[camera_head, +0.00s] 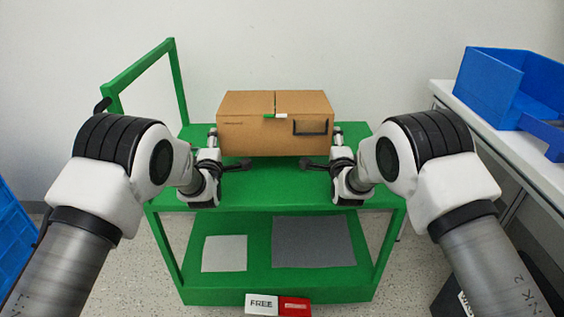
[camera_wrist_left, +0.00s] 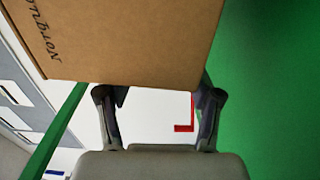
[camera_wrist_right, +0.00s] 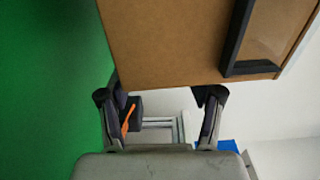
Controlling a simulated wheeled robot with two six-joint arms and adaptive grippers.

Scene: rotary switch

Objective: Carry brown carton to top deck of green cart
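The brown carton (camera_head: 270,128) sits upright, apparently resting on the top deck of the green cart (camera_head: 270,197), toward its back edge. It has a dark handle frame on its front. My left gripper (camera_head: 226,150) is at the carton's left front side, fingers spread. In the left wrist view the carton (camera_wrist_left: 130,40) fills the top, just beyond the open fingertips (camera_wrist_left: 158,95). My right gripper (camera_head: 325,150) is at the right front side, fingers spread too. The right wrist view shows the carton (camera_wrist_right: 170,40) just beyond its open fingertips (camera_wrist_right: 160,95). Whether the fingers touch the carton is unclear.
The cart's lower deck holds a light grey sheet (camera_head: 224,253) and a darker grey mat (camera_head: 313,241). A green handle (camera_head: 138,75) rises at the cart's left. A blue bin (camera_head: 500,85) stands on a white table at right; a blue crate (camera_head: 12,245) is at left.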

